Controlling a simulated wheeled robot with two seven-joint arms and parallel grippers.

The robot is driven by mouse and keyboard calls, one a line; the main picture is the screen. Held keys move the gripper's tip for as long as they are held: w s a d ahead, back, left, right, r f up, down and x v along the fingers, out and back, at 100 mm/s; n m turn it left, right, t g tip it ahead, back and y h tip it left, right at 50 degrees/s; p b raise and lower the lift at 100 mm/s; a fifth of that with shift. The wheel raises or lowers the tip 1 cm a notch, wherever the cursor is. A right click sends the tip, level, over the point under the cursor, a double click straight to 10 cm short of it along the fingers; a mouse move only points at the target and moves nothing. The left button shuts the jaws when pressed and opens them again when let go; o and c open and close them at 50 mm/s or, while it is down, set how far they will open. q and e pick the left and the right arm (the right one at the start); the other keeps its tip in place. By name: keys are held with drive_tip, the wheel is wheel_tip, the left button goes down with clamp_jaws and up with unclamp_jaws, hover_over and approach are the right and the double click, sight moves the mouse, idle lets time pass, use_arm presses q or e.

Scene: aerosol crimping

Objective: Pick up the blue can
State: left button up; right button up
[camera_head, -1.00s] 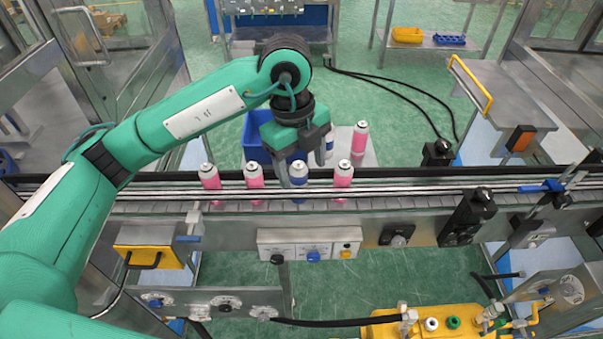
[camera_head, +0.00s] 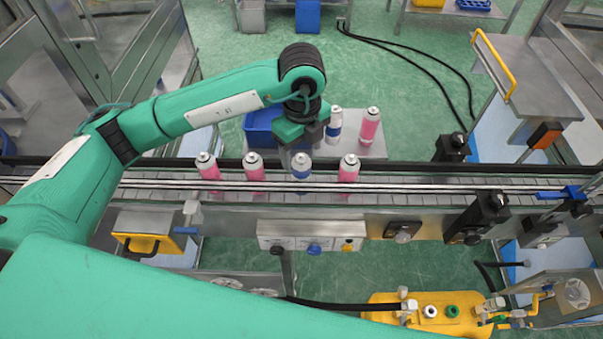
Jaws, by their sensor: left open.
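A blue-and-white can (camera_head: 301,171) stands upright on the conveyor (camera_head: 420,186), between pink cans (camera_head: 254,173) on its left and a pink can (camera_head: 348,172) on its right. My left gripper (camera_head: 297,148) is open, just behind and over the top of this blue can. Its fingers point down and are partly hidden, so I cannot tell whether they touch the can. A second blue-and-white can (camera_head: 334,127) stands beside a pink can (camera_head: 370,124) on the table behind the conveyor. My right gripper is not in view.
A blue bin (camera_head: 260,127) sits on the rear table, left of the standing cans. Metal rails (camera_head: 420,188) run along the conveyor's front. A large green section of my own arm covers the bottom left. The conveyor right of the cans is clear.

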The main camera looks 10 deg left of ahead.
sight(303, 157)
use_arm(q)
drive_tip(key=shift+f+p, duration=0.9)
drive_tip(key=shift+p, duration=0.05)
wheel_tip(303, 157, down, 3)
drive_tip(key=shift+f+p, duration=0.1)
drive_tip(key=shift+p, duration=0.5)
drive_tip(key=shift+f, duration=0.2)
drive_tip(key=shift+d, duration=0.1)
drive_tip(key=c, duration=1.3)
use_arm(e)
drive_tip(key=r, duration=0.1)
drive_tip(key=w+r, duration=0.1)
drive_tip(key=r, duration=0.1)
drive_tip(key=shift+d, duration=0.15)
